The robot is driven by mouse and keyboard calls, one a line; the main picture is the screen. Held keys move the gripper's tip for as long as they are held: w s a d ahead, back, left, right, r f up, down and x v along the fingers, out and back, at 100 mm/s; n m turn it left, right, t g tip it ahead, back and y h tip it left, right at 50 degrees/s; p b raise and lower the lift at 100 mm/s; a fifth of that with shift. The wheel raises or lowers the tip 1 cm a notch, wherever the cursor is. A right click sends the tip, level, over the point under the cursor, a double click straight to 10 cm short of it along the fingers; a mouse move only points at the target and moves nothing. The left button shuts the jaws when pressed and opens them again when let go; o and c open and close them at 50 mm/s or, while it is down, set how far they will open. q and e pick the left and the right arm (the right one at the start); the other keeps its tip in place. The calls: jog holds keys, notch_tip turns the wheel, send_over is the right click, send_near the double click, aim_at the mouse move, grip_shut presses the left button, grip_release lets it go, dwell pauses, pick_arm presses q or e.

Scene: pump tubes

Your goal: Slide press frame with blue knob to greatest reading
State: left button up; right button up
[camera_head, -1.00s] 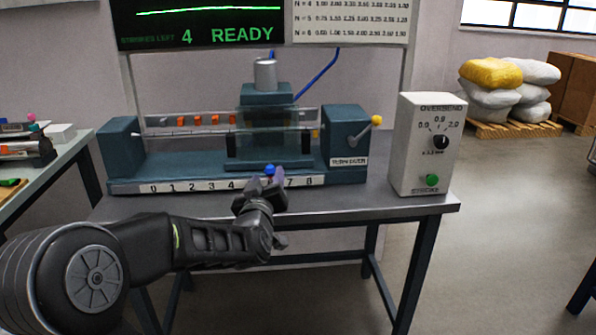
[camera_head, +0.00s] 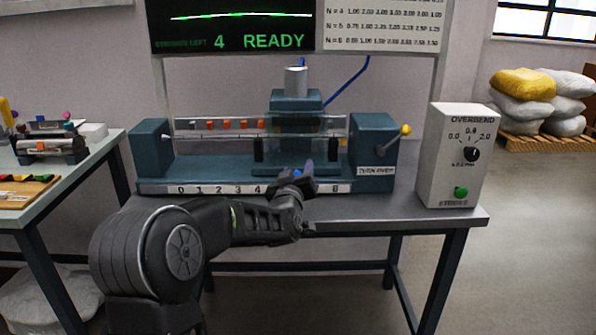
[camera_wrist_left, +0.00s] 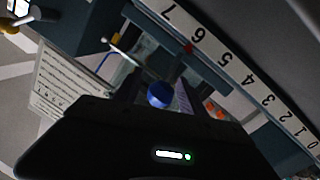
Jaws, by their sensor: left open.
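The teal press frame (camera_head: 296,100) stands on the bench machine, right of the middle of its rail. Its blue knob (camera_head: 298,173) sticks out at the front, above the number strip (camera_head: 215,188). My left gripper (camera_head: 299,175) is open at the knob, which it partly hides. In the left wrist view the blue knob (camera_wrist_left: 160,94) lies in front of the gripper; contact cannot be told. There a red pointer (camera_wrist_left: 189,48) sits close to the 6 on the strip. My right gripper is not in view.
A white control box (camera_head: 452,155) with a black dial and green button stands at the right of the table. A screen (camera_head: 235,25) above reads 4 and READY. Orange pieces (camera_head: 227,125) sit along the rail left of the frame. A side bench (camera_head: 60,190) stands at left.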

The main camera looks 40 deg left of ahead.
pick_arm(q)
jog(key=shift+w, duration=0.15)
jog(key=shift+c, duration=0.2)
grip_shut()
dwell(1.2)
